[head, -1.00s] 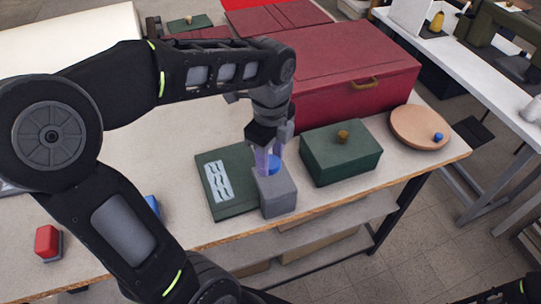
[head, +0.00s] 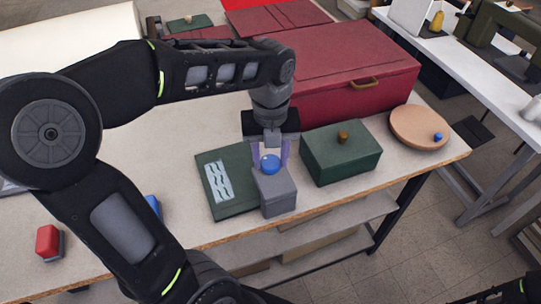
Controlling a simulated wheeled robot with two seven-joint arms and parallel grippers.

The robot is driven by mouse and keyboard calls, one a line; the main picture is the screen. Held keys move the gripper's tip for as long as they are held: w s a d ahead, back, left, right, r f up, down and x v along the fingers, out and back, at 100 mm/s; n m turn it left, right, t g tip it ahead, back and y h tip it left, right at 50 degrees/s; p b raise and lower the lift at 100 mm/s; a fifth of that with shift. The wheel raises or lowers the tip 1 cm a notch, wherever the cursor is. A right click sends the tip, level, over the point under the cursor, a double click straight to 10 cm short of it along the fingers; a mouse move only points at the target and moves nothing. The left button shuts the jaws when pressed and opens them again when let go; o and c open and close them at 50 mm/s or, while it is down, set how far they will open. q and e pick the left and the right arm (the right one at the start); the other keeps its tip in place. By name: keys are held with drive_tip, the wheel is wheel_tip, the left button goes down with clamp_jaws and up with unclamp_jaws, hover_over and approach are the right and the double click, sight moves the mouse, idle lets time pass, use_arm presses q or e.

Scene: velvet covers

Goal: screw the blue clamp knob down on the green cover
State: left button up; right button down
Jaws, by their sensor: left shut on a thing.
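The blue clamp knob (head: 270,165) is a round blue piece on top of a grey block (head: 275,193) near the table's front edge. The green cover (head: 238,204) is a flat dark green panel with a white label marked with wavy lines. The grey block stands at its right edge and hides part of it. My left gripper (head: 271,158) points down from above, with one pale purple finger on each side of the blue knob, shut on it. Whether the knob presses on the cover cannot be told. My right gripper is not in view.
A green box (head: 340,165) with a brown knob stands close on the right, and a large red case (head: 345,75) behind. A round tan disc (head: 415,130) with a small blue knob lies far right. A red block (head: 48,241) lies front left.

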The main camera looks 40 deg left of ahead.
sight(271, 161)
use_arm(q)
drive_tip(key=shift+w+m, duration=0.1)
drive_tip(key=shift+m, duration=0.5)
drive_tip(key=o, duration=1.3)
drive_tip(key=shift+o, duration=0.2)
drive_tip(key=shift+r, duration=0.1)
wheel_tip(271, 161, up, 8)
drive_tip(key=shift+f, duration=0.15)
